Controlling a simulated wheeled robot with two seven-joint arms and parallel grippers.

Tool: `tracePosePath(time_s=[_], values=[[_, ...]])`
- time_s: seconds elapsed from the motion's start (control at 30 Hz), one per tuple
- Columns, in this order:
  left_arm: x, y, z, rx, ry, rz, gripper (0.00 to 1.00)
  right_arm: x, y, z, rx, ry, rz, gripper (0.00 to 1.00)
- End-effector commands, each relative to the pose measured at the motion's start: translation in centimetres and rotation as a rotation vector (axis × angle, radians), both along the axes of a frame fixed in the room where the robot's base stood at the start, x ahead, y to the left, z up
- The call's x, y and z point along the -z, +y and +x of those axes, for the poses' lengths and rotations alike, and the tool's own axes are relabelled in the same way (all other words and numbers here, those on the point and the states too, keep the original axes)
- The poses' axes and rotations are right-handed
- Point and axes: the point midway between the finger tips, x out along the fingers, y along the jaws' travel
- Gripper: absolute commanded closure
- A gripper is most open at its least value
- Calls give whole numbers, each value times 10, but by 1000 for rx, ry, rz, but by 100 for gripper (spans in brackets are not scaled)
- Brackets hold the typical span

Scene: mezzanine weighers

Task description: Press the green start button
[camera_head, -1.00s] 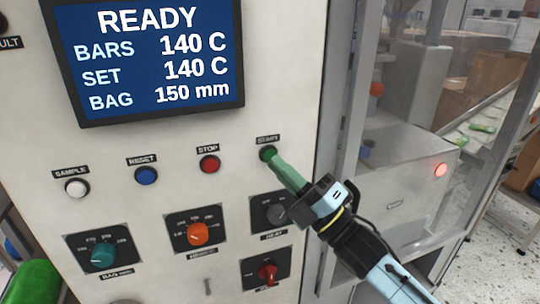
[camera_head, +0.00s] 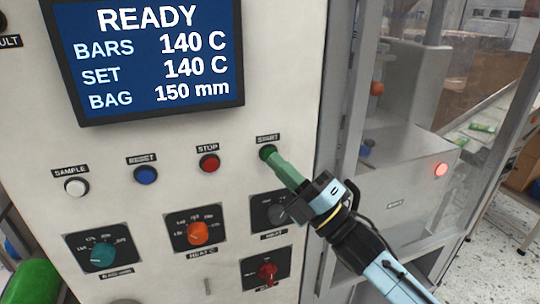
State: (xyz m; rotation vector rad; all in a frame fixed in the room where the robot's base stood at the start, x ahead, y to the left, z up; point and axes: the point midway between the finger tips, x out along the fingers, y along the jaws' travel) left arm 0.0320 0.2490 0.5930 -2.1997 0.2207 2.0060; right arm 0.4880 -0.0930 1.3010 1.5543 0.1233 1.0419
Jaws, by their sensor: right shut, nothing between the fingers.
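The green start button (camera_head: 266,151) is on the pale control panel (camera_head: 130,150), under a black START label (camera_head: 268,138). My right gripper (camera_head: 274,158) comes in from the lower right. Its green fingers are shut with nothing between them, and their tips are at the button's lower right edge and partly cover it. Whether the tips touch the button or stop just short, I cannot tell. My left gripper is not in view.
The red stop button (camera_head: 209,163), blue reset button (camera_head: 146,174) and white sample button (camera_head: 75,186) line up to the left. Knobs sit below, with a grey knob (camera_head: 276,212) close under my gripper. The screen (camera_head: 150,55) reads READY. A framed glass enclosure (camera_head: 350,110) stands at right.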

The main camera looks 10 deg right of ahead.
Motion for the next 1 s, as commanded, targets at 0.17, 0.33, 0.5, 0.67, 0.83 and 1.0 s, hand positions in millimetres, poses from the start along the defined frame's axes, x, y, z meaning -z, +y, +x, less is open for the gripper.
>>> tracePosePath(time_s=[0.17,0.33,0.5,0.67,0.83,1.0], values=[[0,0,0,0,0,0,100,0,0,1,-1,0,1,100],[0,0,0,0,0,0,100,0,0,1,-1,0,1,100],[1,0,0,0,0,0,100,0,1,2,-1,0,1,100],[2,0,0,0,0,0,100,-1,1,4,-2,-1,1,100],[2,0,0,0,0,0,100,0,1,6,-1,0,1,100],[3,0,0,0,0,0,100,0,2,8,-1,0,1,100]])
